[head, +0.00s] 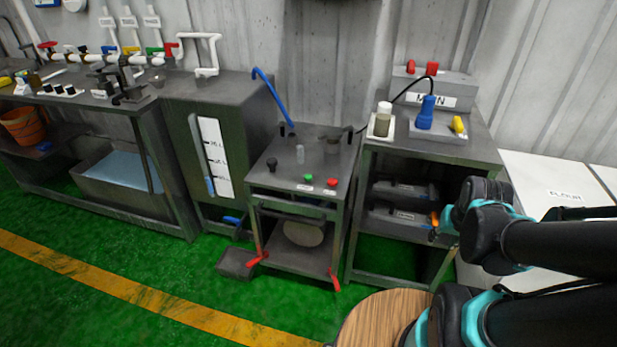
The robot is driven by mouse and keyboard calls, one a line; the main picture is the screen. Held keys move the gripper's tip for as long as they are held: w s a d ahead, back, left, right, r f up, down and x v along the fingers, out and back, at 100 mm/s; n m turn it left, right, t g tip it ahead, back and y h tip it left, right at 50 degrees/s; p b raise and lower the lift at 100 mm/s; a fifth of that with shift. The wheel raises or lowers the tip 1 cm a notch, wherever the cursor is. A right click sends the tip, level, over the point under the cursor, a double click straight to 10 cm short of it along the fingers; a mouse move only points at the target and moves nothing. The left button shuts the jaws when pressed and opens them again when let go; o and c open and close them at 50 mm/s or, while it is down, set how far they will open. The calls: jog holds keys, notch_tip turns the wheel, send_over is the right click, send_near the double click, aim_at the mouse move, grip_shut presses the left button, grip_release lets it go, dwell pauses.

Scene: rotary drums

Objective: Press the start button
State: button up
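A green button (308,179) and a red button (331,184) sit near the front edge of the grey metal machine (262,167) in the middle of the head view. Each has a small white label in front of it, too small to read. I cannot read which one is marked start; both stand uncovered. My black and teal arm comes in from the right, to the right of the machine and apart from the buttons. My gripper cannot be made out.
A blue lever (270,95) rises behind the machine top. A grey shelf unit (483,153) on the right holds a bottle (382,120) and a blue connector (427,112). Red-tipped legs stick out below. A round wooden top (375,325) is at the bottom. Green floor is open at front left.

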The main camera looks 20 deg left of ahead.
grip_shut()
dwell(1.2)
